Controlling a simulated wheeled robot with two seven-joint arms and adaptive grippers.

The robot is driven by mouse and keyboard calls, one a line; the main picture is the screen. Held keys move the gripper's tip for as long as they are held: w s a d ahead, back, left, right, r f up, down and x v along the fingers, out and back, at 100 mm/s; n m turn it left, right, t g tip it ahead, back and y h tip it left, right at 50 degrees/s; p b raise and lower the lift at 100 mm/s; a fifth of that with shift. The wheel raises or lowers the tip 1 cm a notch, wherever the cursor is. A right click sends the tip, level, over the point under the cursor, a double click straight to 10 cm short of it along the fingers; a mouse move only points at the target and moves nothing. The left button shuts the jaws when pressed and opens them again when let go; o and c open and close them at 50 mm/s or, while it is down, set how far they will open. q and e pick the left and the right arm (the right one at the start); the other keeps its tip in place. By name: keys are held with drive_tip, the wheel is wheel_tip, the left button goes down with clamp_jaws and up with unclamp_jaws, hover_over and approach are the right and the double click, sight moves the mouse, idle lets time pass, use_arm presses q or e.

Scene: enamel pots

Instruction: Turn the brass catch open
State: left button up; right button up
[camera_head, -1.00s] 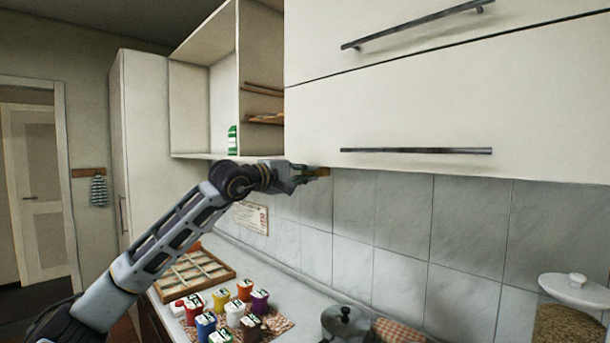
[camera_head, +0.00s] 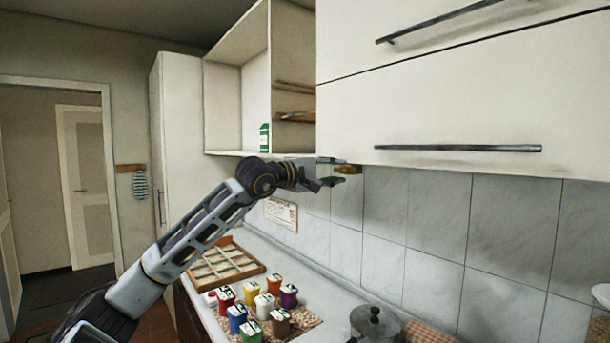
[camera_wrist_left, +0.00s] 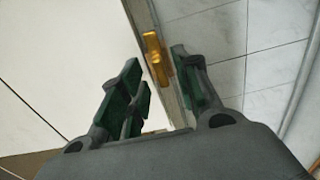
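The brass catch (camera_head: 352,169) is a small gold-coloured piece at the bottom edge of the white wall cabinet, above the tiles. My left gripper (camera_head: 336,172) is beside it, on its left in the head view. In the left wrist view the catch (camera_wrist_left: 155,58) stands upright in front of the gap between the dark green finger pads. My left gripper (camera_wrist_left: 158,72) is open there, one finger on each side, the right one closer to the catch. I cannot tell whether a finger touches it. My right gripper is not in view.
The white cabinet front (camera_head: 450,115) with dark bar handles hangs above the catch. An open shelf (camera_head: 225,100) is to its left. Below, the counter holds a divided wooden tray (camera_head: 225,264), several coloured pots (camera_head: 238,318) and a dark lidded pot (camera_head: 373,323).

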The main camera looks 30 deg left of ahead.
use_arm(q)
drive_tip(key=v, duration=1)
idle(0.9)
idle(0.9)
